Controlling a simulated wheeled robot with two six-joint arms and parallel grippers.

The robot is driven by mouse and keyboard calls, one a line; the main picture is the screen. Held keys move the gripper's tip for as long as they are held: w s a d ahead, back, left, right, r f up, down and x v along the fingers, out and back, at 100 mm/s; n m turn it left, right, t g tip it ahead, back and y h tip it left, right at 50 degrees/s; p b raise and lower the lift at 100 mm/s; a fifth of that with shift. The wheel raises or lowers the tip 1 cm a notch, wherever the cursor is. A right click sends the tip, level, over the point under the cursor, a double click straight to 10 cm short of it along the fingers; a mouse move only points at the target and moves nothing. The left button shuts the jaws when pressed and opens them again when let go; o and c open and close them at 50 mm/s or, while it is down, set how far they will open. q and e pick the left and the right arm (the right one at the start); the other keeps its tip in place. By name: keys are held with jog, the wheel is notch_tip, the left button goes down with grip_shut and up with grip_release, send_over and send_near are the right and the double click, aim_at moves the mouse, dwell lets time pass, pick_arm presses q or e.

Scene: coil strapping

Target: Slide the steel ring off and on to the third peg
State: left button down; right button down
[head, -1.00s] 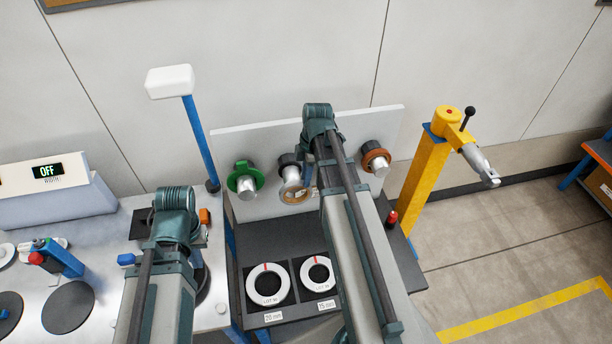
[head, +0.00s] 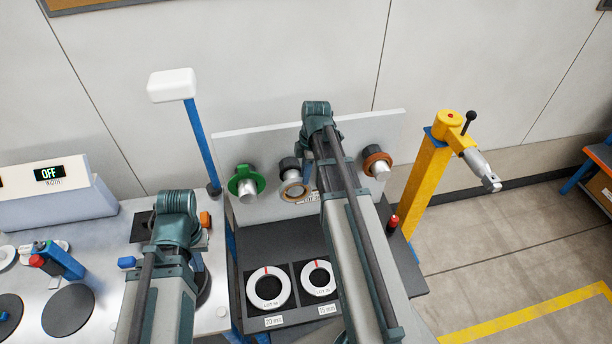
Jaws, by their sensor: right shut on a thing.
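A dull tan-grey ring (head: 283,194), seemingly the steel ring, is at the front end of the middle visible peg (head: 291,177) on the upright panel. Whether it is fully around the peg is hard to tell. A green ring (head: 236,186) is on the left peg (head: 247,188). A copper-brown ring (head: 373,160) is on the right peg (head: 382,171). My right gripper (head: 309,172) is beside the tan-grey ring and shut on it; its fingertips are mostly hidden by my wrist. My left gripper is hidden behind its own wrist, low over the left table.
The pale panel (head: 225,150) stands behind a dark shelf with two white rings (head: 252,289) (head: 306,281) in dark recesses. A yellow post (head: 425,185) stands right, a blue post with a white head (head: 171,85) left. A red-topped object (head: 393,222) sits near the shelf's right edge.

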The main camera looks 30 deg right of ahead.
jog(key=shift+w+d, duration=0.2)
jog(key=shift+w, duration=0.5)
jog(key=shift+w+d, duration=0.2)
jog(key=shift+w, duration=0.5)
jog(key=c, duration=0.6)
grip_release()
jog(key=shift+c, duration=0.2)
jog(key=shift+r, duration=0.15)
notch_tip(320, 180, up, 12)
jog(key=d+p, duration=0.1)
jog(key=p, duration=1.1)
jog(key=shift+s+d+f, duration=0.2)
